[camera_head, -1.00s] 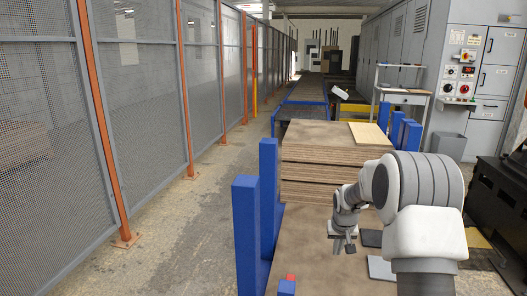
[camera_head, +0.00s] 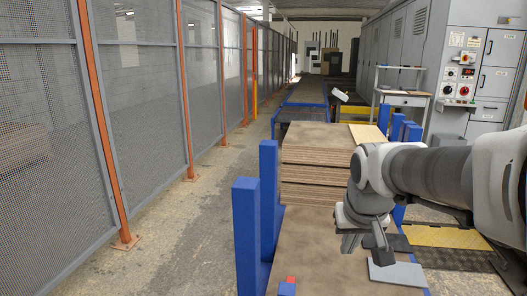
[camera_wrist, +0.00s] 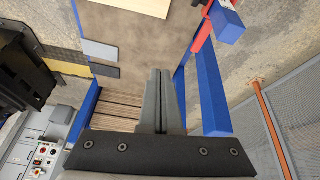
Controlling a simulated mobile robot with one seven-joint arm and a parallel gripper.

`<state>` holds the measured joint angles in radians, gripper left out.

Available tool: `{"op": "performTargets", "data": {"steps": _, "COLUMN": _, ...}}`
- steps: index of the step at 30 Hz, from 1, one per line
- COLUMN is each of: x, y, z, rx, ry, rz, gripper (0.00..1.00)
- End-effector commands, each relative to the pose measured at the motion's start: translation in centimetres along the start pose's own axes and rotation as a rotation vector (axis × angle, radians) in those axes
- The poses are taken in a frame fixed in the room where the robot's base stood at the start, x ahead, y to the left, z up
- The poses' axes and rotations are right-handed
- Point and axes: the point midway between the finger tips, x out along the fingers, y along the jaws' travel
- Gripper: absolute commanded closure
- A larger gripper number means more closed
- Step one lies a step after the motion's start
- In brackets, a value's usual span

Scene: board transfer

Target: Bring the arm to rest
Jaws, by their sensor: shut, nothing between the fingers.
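My gripper (camera_head: 362,246) hangs over the near board surface (camera_head: 318,262) in the head view, with my arm reaching in from the right edge. In the wrist view its two fingers (camera_wrist: 161,78) are together, with nothing between them. A light grey plate (camera_head: 397,274) lies on the near board, just right of and below the gripper. A dark plate (camera_head: 398,243) lies behind it, partly hidden by my gripper. Both plates show at the left in the wrist view.
A stack of brown boards (camera_head: 318,165) stands behind the gripper, with a pale piece (camera_head: 366,133) on top. Blue posts (camera_head: 246,230) border the near board on the left. A mesh fence (camera_head: 150,110) runs along the left. Grey cabinets (camera_head: 483,60) stand at the right. The floor aisle (camera_head: 180,230) is clear.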

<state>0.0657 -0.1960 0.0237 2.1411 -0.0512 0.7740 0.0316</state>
Motion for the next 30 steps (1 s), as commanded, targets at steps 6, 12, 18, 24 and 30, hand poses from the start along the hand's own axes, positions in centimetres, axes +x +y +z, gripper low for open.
{"op": "performTargets", "data": {"steps": 6, "x": -3.6, "y": -0.6, "z": 5.0, "rx": -0.011, "ry": 0.03, "rz": -0.017, "gripper": 1.0}}
{"op": "performTargets", "data": {"steps": 12, "x": -5.6, "y": -1.2, "z": 9.8, "rx": -0.019, "ry": 0.052, "rz": -0.037, "gripper": 1.0}}
{"op": "performTargets", "data": {"steps": 18, "x": -6.5, "y": -1.5, "z": 14.1, "rx": -0.029, "ry": 0.071, "rz": -0.056, "gripper": 1.0}}
{"op": "performTargets", "data": {"steps": 24, "x": -10.6, "y": -1.4, "z": 12.7, "rx": -0.03, "ry": 0.069, "rz": -0.059, "gripper": 1.0}}
{"op": "performTargets", "data": {"steps": 30, "x": -14.6, "y": -1.2, "z": 10.9, "rx": -0.03, "ry": 0.069, "rz": -0.058, "gripper": 1.0}}
